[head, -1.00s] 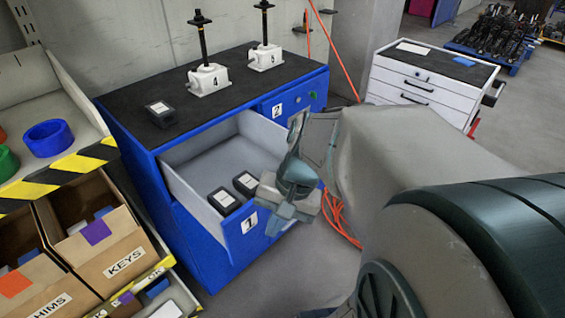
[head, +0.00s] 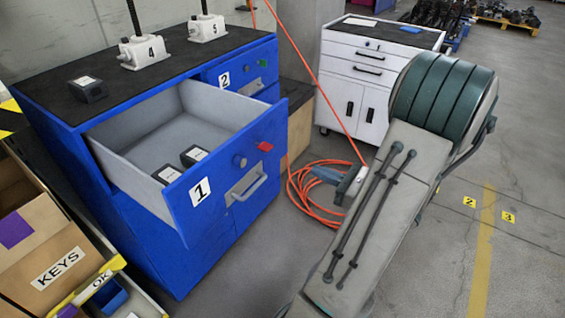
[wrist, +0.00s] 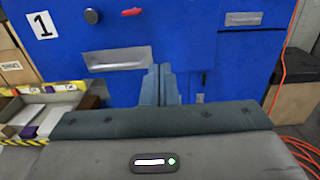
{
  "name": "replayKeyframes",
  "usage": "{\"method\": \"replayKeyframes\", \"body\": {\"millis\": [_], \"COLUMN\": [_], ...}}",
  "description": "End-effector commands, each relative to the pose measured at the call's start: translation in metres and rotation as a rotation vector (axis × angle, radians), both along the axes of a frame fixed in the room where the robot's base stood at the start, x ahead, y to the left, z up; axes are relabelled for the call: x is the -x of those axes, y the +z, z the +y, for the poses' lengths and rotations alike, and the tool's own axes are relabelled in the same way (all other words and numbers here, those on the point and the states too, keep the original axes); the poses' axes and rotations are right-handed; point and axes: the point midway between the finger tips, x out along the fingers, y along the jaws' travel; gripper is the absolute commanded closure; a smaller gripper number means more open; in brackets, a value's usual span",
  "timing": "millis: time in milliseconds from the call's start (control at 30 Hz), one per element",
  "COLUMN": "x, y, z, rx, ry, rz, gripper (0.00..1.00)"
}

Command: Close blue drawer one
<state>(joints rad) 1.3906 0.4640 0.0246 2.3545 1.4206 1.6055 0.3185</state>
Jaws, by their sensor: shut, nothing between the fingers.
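Blue drawer one (head: 228,192) is pulled well open from the blue cabinet.
Drawer two (head: 241,75) is shut beside it. Screw jacks (head: 143,50) and a dark box stand on the cabinet top. Orange cable (head: 318,200) lies on the floor to the right. A white cabinet (head: 361,75) stands behind. Cardboard bins (head: 45,240) are close on the left.

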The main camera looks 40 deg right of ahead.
Motion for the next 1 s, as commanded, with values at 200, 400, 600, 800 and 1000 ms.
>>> {"method": "replayKeyframes", "body": {"millis": [200,400,600,800,1000], "x": [-0.022,-0.063,-0.100,-0.123,-0.130], "y": [0.000,0.000,0.000,0.000,0.000], "z": [0.007,0.022,0.036,0.043,0.046], "rx": [-0.007,-0.005,-0.005,-0.004,-0.004], "ry": [-0.005,-0.004,-0.005,-0.007,-0.007], "rz": [-0.005,-0.004,-0.004,-0.003,-0.003], "gripper": [1.00,1.00,1.00,1.00,1.00]}}
